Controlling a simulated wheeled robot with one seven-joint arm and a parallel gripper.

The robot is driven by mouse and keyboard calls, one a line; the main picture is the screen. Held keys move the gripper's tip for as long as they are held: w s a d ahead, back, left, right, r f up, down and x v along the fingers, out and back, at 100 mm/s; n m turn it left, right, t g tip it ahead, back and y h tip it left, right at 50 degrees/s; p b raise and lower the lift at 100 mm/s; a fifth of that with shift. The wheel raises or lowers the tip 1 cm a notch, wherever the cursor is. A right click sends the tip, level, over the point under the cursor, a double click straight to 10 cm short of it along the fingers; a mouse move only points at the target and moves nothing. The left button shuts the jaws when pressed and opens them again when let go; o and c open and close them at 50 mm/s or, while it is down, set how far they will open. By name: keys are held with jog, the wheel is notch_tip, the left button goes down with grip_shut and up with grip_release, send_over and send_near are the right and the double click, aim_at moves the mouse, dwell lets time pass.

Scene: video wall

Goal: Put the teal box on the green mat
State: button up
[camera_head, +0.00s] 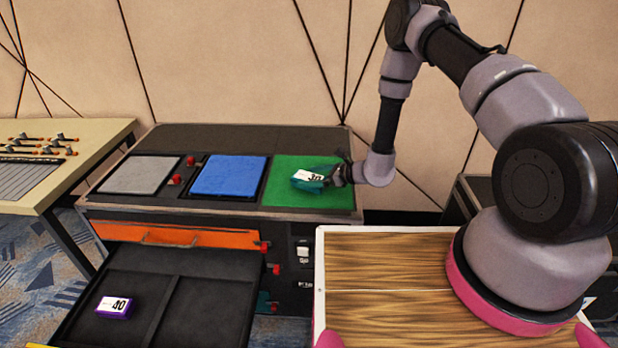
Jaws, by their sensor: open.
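The teal box (309,180) with a white top label lies on the green mat (335,198), the rightmost of the mats on the dark console. My gripper (335,177) is just to the right of the box, low over the mat, with its jaws open. Its fingers are small and dark here, and I cannot tell whether they touch the box. Part of the box's right end is hidden by the gripper.
A blue mat (229,175) and a grey mat (140,174) lie left of the green one. Below, an open drawer (205,300) holds a purple box (115,306). A table with control levers (40,138) stands at left.

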jog(key=v, duration=1.1)
jog(key=s+r+n+g, duration=0.3)
jog(key=r+n, duration=0.2)
jog(key=r, duration=0.9)
jog(key=s+r+n+g, duration=0.2)
jog(key=r+n, duration=0.4)
jog(key=r, duration=0.8)
jog(key=s+d+r+n+t+h, duration=0.6)
jog(key=s+d+r+h, duration=0.4)
jog(key=s+d+r, duration=0.6)
notch_tip(320, 180, up, 4)
jog(key=shift+s+d+f+n+t, duration=0.1)
jog(key=shift+s+d+n+t, duration=0.3)
jog(key=shift+n, duration=0.4)
